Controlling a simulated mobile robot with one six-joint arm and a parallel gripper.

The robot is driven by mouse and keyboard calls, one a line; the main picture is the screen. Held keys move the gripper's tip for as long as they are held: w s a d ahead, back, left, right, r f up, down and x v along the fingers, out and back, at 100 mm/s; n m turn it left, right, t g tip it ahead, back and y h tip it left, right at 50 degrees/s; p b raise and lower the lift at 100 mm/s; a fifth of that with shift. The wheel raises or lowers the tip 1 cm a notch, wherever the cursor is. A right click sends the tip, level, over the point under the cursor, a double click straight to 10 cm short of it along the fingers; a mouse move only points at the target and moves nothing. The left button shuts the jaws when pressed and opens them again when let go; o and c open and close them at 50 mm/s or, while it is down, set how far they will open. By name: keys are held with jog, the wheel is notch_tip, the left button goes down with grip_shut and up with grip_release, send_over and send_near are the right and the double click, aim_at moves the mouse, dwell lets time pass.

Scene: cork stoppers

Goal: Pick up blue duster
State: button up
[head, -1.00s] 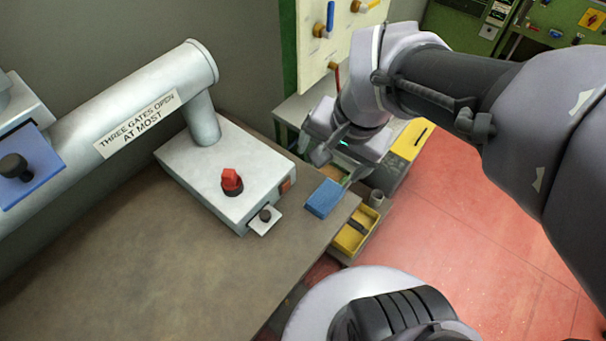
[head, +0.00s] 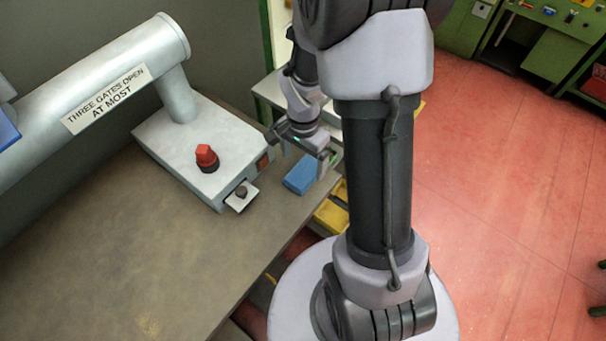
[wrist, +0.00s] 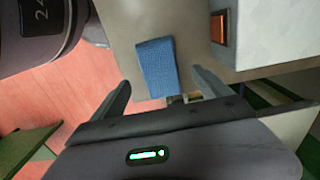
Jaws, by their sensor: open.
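The blue duster (head: 301,177) is a small flat block lying near the bench's right edge, beside the grey machine box. My gripper (head: 299,153) is just above and behind it in the head view, with its fingers spread and nothing held. In the wrist view the duster (wrist: 157,67) lies ahead of my open gripper (wrist: 161,81), roughly between the two fingertips and turned slightly. I cannot tell whether a finger touches it.
The grey machine box (head: 200,150) with a red knob (head: 207,157) stands left of the duster. Yellow trays (head: 332,215) sit lower beyond the bench edge. The brown bench top (head: 130,235) is clear at front left. Red floor (head: 490,200) lies to the right.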

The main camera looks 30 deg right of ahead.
aim_at(304, 172)
notch_tip(304, 172, down, 5)
jog(key=shift+d+r+b, duration=0.1)
jog(key=shift+r+b, duration=0.1)
jog(key=shift+b, duration=0.75)
jog(key=shift+r, duration=0.2)
jog(key=shift+c, duration=0.2)
jog(key=c, duration=1.5)
jog(key=shift+r, duration=0.1)
